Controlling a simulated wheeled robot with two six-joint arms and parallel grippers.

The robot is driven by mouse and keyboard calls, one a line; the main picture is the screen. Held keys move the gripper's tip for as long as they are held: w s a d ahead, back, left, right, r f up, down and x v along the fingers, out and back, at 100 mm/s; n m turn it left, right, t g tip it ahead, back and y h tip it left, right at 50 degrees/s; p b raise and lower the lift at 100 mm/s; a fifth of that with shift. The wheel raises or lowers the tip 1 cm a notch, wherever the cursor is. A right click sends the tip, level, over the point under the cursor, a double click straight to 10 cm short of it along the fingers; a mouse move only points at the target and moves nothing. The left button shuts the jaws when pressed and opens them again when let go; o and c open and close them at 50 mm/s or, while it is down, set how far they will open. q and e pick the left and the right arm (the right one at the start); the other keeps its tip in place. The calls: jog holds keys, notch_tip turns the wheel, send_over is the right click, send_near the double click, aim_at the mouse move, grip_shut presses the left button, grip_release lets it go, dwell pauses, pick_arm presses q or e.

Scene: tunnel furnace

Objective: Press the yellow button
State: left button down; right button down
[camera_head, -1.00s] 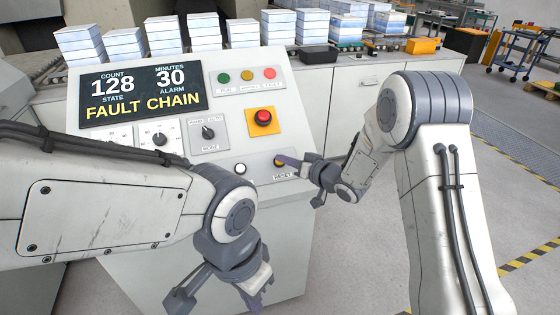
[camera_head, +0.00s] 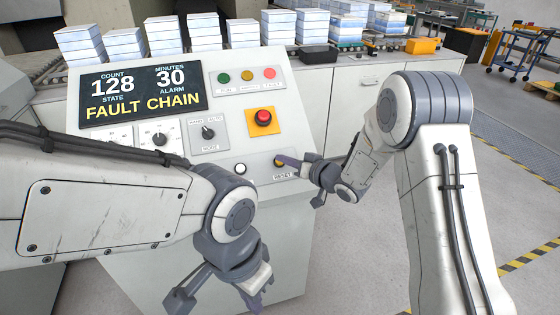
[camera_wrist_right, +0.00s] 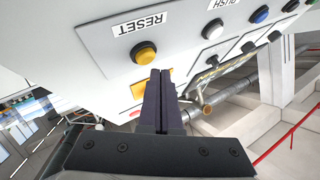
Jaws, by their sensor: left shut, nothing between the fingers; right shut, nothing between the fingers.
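The yellow button (camera_head: 279,163) sits low on the sloped control panel, above a RESET label (camera_head: 283,176). In the right wrist view, the round yellow button (camera_wrist_right: 143,52) stands out from the pale panel in a dark collar. My right gripper (camera_head: 281,159) is shut and empty, with its fingertips at the button and partly covering it. In the right wrist view, the shut fingertips (camera_wrist_right: 160,72) lie just to the lower right of the button; I cannot tell if they touch the panel. My left gripper (camera_head: 256,302) is shut and empty, hanging low in front of the cabinet.
A white button (camera_head: 240,169) is left of the yellow one. A red emergency button (camera_head: 263,117) on a yellow plate, a mode knob (camera_head: 208,132) and three lamps are higher up. The display (camera_head: 143,92) reads FAULT CHAIN.

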dwell(0.3)
jog(key=shift+w+f, duration=0.25)
jog(key=shift+f, duration=0.1)
jog(key=shift+w+a+f+b, duration=0.15)
jog(key=shift+w+f+b, duration=0.15)
jog(key=shift+f+b, duration=0.2)
dwell(0.7)
jog(key=shift+r, duration=0.15)
jog(key=shift+s+r+p, duration=0.55)
jog(key=shift+r+p, duration=0.1)
jog(key=shift+r, duration=0.05)
jog(key=s+r+p, duration=0.1)
jog(key=r, duration=0.1)
jog(key=s+d+r+p, duration=0.1)
jog(key=r+p, duration=0.1)
jog(key=shift+s+d, duration=0.15)
jog(key=shift+s, duration=0.25)
jog(key=shift+r, duration=0.1)
dwell(0.6)
